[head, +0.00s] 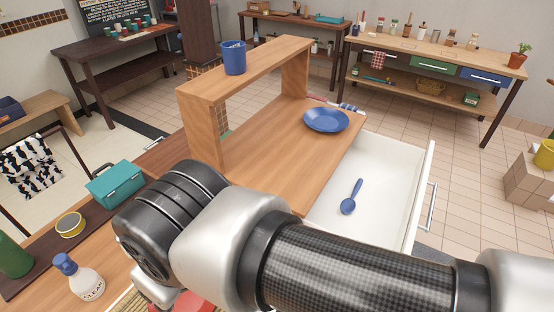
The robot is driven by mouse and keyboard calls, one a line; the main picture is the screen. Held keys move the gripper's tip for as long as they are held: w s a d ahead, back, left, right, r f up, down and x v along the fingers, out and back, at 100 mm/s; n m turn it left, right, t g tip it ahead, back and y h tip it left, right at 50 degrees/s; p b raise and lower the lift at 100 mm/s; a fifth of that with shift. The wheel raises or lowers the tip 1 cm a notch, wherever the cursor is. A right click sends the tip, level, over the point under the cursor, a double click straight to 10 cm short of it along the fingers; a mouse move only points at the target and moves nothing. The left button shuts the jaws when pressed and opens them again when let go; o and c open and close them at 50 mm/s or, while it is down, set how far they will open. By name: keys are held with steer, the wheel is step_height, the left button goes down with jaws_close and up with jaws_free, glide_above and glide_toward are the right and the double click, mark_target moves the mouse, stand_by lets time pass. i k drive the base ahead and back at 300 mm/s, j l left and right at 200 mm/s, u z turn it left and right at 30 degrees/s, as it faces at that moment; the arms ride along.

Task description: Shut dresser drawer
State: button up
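The dresser (275,150) is a light wooden unit with a raised shelf over its left part. Its white drawer (385,165) is pulled open toward the right. A blue spoon (350,198) lies inside the drawer. The drawer's silver handle (431,207) is on its right front face. My arm crosses the bottom of the head view, in front of the near end of the drawer. My gripper is not clearly visible; my arm hides that area.
A blue plate (326,120) sits on the dresser top and a blue cup (233,57) on the raised shelf. A teal box (115,184), a yellow tin (69,225) and a spray bottle (83,280) stand at left. Tiled floor is clear beyond the drawer's handle side.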

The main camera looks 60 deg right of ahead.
mark_target(395, 174)
steer(key=k+l, duration=0.15)
steer(key=k, duration=0.25)
steer(key=k+l, duration=0.1)
steer(key=k, duration=0.3)
steer(key=k+l, duration=0.15)
steer(key=k, duration=0.25)
steer(key=k+z, duration=0.2)
steer(key=z, duration=1.85)
steer(key=j, duration=0.3)
steer(key=i+j+u, duration=0.1)
steer(key=j, duration=0.25)
